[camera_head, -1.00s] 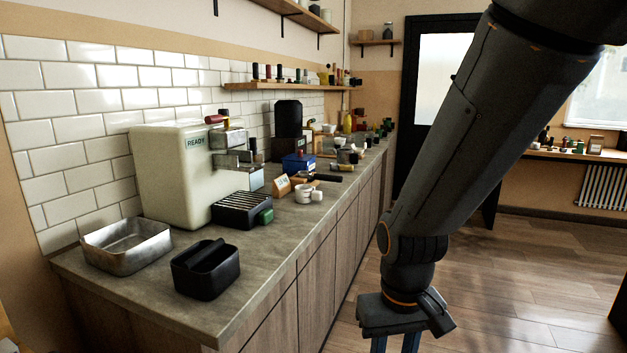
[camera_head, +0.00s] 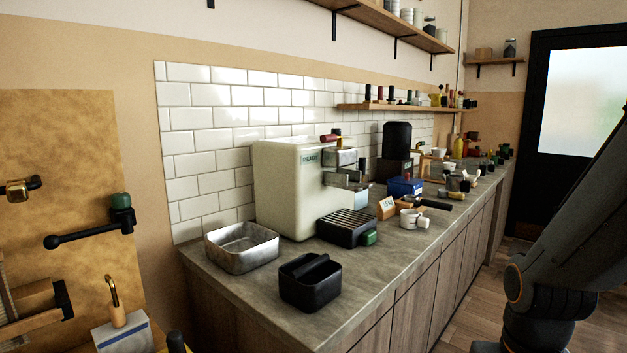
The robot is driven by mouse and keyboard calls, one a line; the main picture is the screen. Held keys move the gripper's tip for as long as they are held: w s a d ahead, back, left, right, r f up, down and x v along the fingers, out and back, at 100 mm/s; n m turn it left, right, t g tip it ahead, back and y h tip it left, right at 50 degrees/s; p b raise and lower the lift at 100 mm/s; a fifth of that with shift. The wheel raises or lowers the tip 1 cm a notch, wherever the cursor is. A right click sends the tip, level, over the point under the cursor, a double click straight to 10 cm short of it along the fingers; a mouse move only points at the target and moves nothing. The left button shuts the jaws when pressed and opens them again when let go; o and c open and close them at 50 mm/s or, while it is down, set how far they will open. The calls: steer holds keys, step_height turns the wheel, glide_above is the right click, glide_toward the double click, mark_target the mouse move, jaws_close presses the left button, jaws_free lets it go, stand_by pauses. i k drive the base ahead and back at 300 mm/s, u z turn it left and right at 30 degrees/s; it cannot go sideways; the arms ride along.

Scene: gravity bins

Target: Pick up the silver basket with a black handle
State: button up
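A small item with a black handle (camera_head: 433,204) lies on the counter beyond the white cups; it is too small to tell whether its head is a silver basket. Another small metal item with a dark handle (camera_head: 452,194) lies just behind it. An open silver metal pan (camera_head: 242,248) sits at the counter's near left corner, with no black handle visible. My arm comes down at the right edge, apart from the counter. My gripper's fingers are below the frame.
A cream espresso machine (camera_head: 285,190) stands against the tiles. A black bin with a bar (camera_head: 310,283) sits near the counter's front edge. White cups (camera_head: 409,219) and a blue box (camera_head: 404,187) stand farther along. A tan wall panel (camera_head: 60,150) holds tools. Floor (camera_head: 462,322) is open right of the counter.

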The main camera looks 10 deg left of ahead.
mark_target(427, 203)
steer(key=z, duration=0.7)
steer(key=i, duration=2.7)
steer(key=u, duration=0.45)
